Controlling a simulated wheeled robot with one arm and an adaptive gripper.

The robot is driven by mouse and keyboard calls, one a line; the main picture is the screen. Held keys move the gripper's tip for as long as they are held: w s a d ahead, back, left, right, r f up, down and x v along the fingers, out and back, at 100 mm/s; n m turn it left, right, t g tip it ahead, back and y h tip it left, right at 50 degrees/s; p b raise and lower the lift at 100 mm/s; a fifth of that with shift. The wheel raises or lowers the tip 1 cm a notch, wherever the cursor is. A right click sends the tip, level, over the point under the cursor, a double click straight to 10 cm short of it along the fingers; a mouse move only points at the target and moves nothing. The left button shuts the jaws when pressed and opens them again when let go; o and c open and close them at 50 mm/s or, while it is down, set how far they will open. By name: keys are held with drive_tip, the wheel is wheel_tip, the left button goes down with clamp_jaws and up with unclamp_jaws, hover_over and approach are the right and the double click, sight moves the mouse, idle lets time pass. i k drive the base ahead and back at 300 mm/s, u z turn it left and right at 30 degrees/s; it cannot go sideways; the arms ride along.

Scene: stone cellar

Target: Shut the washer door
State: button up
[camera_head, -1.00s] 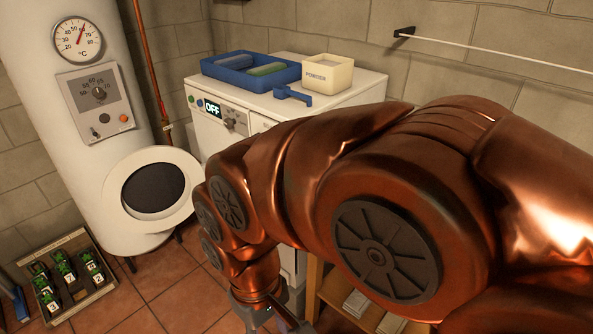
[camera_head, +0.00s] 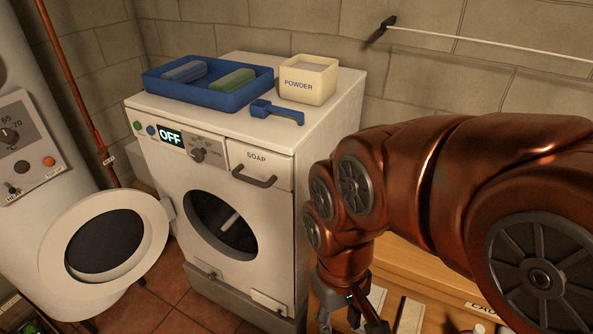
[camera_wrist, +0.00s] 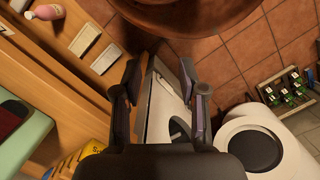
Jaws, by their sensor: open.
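The washer (camera_head: 225,180) is a white front loader with its round opening uncovered and the dark drum showing. Its door (camera_head: 150,225), a white ring with a dark window, stands swung wide open to the left of the opening. In the wrist view the door (camera_wrist: 226,148) shows at the lower right. My gripper (camera_head: 350,322) is low at the right of the washer's front, partly cut off by the bottom edge. In the wrist view my gripper (camera_wrist: 160,82) is open, with nothing held between the fingers. Part of the washer (camera_wrist: 160,115) shows beyond them.
On the washer stand a blue tray (camera_head: 208,98) with two bars, a powder box (camera_head: 308,80) and a blue scoop (camera_head: 277,112). The soap drawer (camera_head: 262,165) is closed. A white boiler (camera_head: 25,215) stands left. A wooden shelf (camera_head: 420,275) is at the right.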

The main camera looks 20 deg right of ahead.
sight(106, 240)
drive_tip(key=z, duration=0.2)
drive_tip(key=i, duration=0.5)
drive_tip(key=u, duration=0.5)
drive_tip(key=k, duration=0.6)
drive_tip(key=u, duration=1.5)
drive_tip(key=i, duration=0.65)
drive_tip(key=u, duration=1)
drive_tip(key=i, duration=1.65)
drive_tip(key=z, duration=0.8)
drive_tip(key=i, duration=0.25)
drive_tip(key=z, duration=0.2)
